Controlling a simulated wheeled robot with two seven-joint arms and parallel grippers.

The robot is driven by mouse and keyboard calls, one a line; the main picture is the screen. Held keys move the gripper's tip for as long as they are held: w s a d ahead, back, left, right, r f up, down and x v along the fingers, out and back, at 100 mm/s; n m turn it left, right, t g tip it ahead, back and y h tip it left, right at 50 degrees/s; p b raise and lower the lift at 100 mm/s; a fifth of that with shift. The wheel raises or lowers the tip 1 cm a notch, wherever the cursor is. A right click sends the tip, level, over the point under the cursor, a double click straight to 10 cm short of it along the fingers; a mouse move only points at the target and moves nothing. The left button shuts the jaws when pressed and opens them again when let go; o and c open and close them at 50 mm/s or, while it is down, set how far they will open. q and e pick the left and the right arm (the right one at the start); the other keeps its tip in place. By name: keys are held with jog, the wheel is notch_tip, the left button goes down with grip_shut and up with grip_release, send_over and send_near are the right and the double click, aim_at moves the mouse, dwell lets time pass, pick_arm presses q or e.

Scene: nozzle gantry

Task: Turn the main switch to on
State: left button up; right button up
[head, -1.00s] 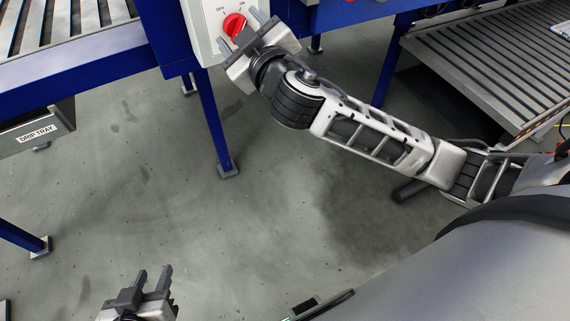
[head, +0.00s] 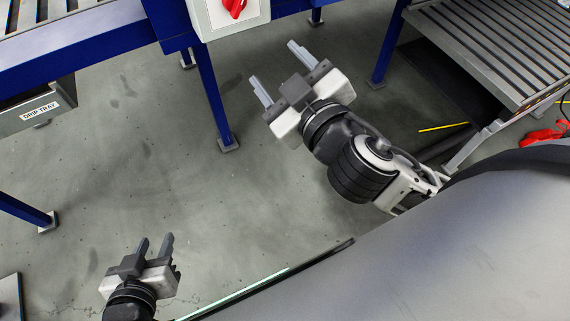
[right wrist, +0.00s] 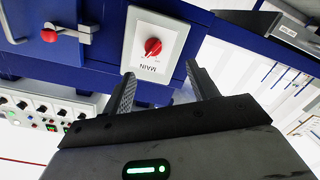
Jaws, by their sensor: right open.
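The main switch is a red rotary knob (head: 234,7) on a pale grey box (head: 232,26), cut off by the top edge of the head view. In the right wrist view the whole knob (right wrist: 153,47) shows on its white plate, with the label MAIN upside down. I cannot tell which position it points to. My right gripper (head: 272,60) is open and empty, below and to the right of the box in the head view, apart from the knob. My left gripper (head: 155,239) is open and empty over the floor, far from the switch.
A blue frame leg (head: 212,100) stands below the box. A drip tray (head: 38,108) is at the left. A roller conveyor (head: 490,50) is at the right. The right wrist view shows a red-handled lever (right wrist: 70,33) and a button panel (right wrist: 45,112). Open floor lies between.

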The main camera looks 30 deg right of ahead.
jog(key=s+a+f+m+g+y, duration=0.1)
jog(key=s+f+g, duration=0.1)
jog(key=f, duration=0.8)
jog(key=s+a+f+m+g+y, duration=0.1)
jog(key=s+f+g, duration=0.2)
jog(key=f, duration=0.7)
jog(key=shift+s+f+m+g, duration=0.3)
jog(key=shift+s+m+g, duration=0.1)
jog(key=shift+g, duration=0.1)
jog(key=shift+a, duration=0.1)
